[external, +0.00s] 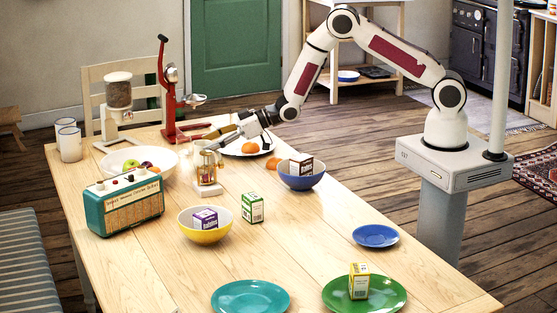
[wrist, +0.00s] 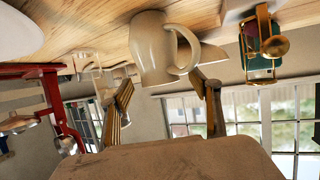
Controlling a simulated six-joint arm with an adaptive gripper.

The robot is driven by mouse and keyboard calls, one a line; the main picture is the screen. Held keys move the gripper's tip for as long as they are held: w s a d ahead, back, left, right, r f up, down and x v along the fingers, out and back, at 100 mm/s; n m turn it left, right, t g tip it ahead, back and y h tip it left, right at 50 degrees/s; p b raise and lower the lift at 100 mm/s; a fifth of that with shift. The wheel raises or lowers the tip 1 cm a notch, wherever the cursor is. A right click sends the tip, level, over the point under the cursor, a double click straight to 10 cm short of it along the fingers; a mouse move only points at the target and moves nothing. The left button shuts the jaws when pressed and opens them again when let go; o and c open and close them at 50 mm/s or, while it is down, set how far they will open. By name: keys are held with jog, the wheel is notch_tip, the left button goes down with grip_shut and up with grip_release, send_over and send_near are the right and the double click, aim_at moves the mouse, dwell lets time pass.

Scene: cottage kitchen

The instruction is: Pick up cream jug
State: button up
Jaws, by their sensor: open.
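The cream jug (wrist: 152,48) is a plain cream-coloured vessel with a loop handle on its right side in the wrist view, where the picture is turned over. It stands on the wooden table just beyond my fingertips. My gripper (wrist: 166,88) is open and empty, with one brass-coloured finger to each side below the jug. In the external view my gripper (external: 214,135) reaches low over the back of the table from the right. I cannot clearly make out the jug there, among the gripper and a brass-and-glass item.
The brass-and-glass item (external: 207,174) stands close in front of my gripper. A white bowl with fruit (external: 131,172), a red lever press (external: 168,100) and a plate with an orange (external: 233,149) are nearby. A teal radio (external: 125,205) stands front left.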

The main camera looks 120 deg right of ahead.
jog(key=shift+x, duration=1.1)
grip_shut()
jog(key=shift+r, duration=0.15)
notch_tip(320, 180, up, 10)
dwell(0.6)
dwell(0.4)
